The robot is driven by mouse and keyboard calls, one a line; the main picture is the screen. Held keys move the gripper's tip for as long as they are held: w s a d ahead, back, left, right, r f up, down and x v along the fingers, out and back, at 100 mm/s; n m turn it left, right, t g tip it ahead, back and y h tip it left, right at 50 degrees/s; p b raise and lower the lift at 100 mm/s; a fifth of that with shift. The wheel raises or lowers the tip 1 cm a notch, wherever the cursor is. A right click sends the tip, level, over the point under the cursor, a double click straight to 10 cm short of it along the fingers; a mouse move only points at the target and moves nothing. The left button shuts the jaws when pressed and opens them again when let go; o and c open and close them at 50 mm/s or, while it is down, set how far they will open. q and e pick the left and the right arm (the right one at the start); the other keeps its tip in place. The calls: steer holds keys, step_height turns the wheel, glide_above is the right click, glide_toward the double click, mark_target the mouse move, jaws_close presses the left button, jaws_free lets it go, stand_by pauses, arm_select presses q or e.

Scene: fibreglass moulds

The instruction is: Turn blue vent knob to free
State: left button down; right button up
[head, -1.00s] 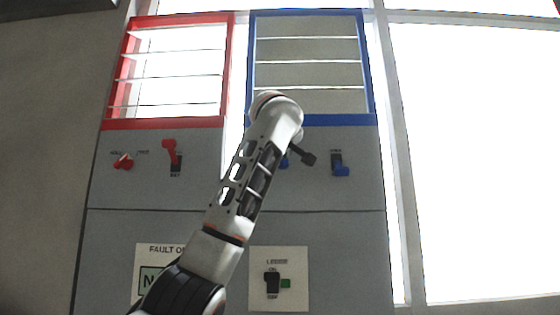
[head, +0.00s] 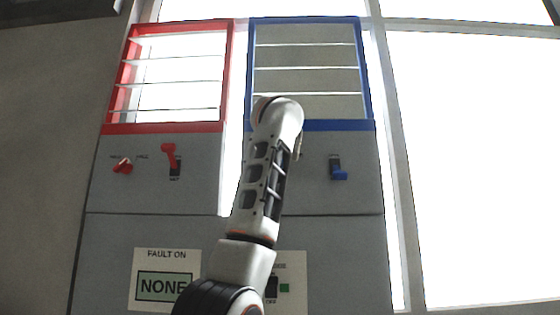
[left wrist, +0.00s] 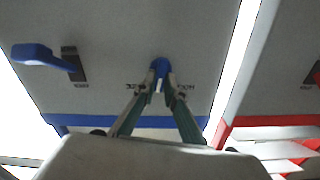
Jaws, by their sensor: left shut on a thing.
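The blue vent knob (left wrist: 161,66) shows in the left wrist view on the grey panel below the blue frame. My left gripper (left wrist: 160,86) has its two fingers closed on the knob, one on each side. Lettering beside the knob is partly covered by the fingers. In the head view my left arm hides the knob and most of the gripper. The blue-framed vent (head: 310,126) has grey slats between pale lines. My right gripper is not in view.
A blue lever (head: 339,174) sits right of the knob; it also shows in the left wrist view (left wrist: 35,54). A red knob (head: 122,166), red lever (head: 170,155) and red-framed vent (head: 165,128) are at left. A "FAULT ON" sign (head: 166,254) reads NONE.

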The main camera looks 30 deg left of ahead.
arm_select(q)
steer(key=m, duration=0.6)
steer(key=shift+w+d+f+m, duration=0.1)
steer(key=shift+d+m, duration=0.05)
steer(key=shift+m, duration=0.15)
stand_by(0.5)
steer(key=c, duration=2.1)
jaws_free()
steer(key=v, duration=1.2)
